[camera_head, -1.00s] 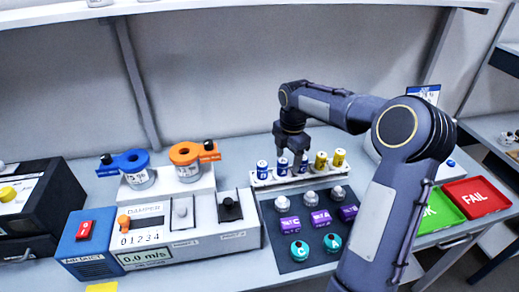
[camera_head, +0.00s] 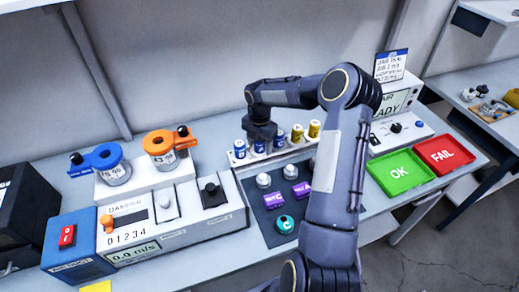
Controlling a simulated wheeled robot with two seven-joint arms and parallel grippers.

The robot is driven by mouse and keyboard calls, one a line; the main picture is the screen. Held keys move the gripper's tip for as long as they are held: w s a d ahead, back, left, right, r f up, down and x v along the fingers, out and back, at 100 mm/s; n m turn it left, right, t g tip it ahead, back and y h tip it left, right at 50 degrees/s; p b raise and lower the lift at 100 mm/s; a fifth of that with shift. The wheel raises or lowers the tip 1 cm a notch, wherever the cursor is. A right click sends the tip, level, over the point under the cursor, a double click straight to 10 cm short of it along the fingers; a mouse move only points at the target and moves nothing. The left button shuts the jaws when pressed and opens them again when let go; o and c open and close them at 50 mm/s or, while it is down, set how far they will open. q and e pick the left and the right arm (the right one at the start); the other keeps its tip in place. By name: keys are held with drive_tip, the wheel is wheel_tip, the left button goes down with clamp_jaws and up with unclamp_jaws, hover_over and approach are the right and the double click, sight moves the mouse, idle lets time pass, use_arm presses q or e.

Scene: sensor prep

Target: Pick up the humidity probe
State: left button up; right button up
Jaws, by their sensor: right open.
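A white rack (camera_head: 238,161) holds a row of small upright cylinders, blue-and-white ones (camera_head: 240,149) at the left and yellow ones (camera_head: 314,129) at the right. No readable label tells me which item is the humidity probe. My right gripper (camera_head: 264,144) points down over the rack's left-middle part, at the blue-and-white cylinders. It is open, and its fingertips are hard to make out against them. I cannot tell whether it touches one. A dark mat (camera_head: 258,213) in front holds grey domed parts, purple blocks (camera_head: 302,190) and a teal round part (camera_head: 285,224). My left gripper is out of view.
Two jars with a blue (camera_head: 103,158) and an orange (camera_head: 160,143) collar stand left, behind a grey damper unit (camera_head: 186,231). Green OK (camera_head: 400,172) and red FAIL (camera_head: 444,155) trays lie right. My right arm hides part of the mat.

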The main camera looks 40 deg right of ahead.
drive_tip(key=c, duration=1.1)
wheel_tip(320, 180, up, 10)
drive_tip(key=shift+r+b, duration=0.1)
drive_tip(key=shift+b, duration=0.8)
